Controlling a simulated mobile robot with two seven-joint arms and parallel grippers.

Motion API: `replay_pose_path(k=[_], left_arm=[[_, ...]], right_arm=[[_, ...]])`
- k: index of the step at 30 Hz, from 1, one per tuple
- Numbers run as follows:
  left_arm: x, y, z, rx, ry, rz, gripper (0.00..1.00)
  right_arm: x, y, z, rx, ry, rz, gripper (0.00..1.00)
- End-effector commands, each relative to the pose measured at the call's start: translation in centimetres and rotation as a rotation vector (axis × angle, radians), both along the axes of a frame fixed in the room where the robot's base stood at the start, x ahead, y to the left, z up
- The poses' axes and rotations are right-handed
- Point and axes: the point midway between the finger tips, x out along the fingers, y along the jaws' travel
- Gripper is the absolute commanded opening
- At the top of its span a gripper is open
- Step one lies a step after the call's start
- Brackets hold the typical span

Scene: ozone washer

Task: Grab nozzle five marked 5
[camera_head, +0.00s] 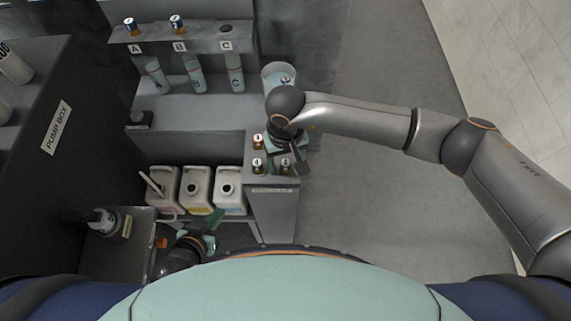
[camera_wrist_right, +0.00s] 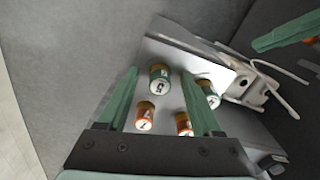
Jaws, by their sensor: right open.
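Nozzle five is a short green-sided cylinder (camera_wrist_right: 159,76) with a white top marked 5. It stands upright on a light plate in the right wrist view. My right gripper (camera_wrist_right: 160,78) is open, with its two green fingers on either side of the view and nozzle five between their tips, not visibly gripped. In the head view my right gripper (camera_head: 288,150) is over the nozzle stand (camera_head: 272,205) and hides part of it. I cannot tell there which nozzle is five. My left gripper (camera_head: 209,232) is low at the bottom, partly hidden; its opening is unclear.
Two orange nozzles (camera_wrist_right: 145,115) and another green one (camera_wrist_right: 208,93) stand close to nozzle five. Three white jugs (camera_head: 197,190) are left of the stand. Bottles (camera_head: 194,75) stand at the back. Floor to the right is clear.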

Motion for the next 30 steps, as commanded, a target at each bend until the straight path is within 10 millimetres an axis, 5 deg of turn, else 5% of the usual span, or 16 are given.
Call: replay_pose_path(k=[4, 21, 30], left_arm=[[0.01, 0.0, -0.02, 0.0, 0.0, 0.0, 0.0], [0.03, 0.01, -0.01, 0.0, 0.0, 0.0, 0.0], [0.03, 0.01, 0.0, 0.0, -0.001, 0.0, 0.0]], right_arm=[[0.0, 0.02, 0.02, 0.0, 0.0, 0.0, 0.65], [0.01, 0.02, 0.08, 0.001, 0.0, -0.001, 0.01], [0.03, 0.03, 0.1, 0.001, -0.001, -0.001, 0.0]])
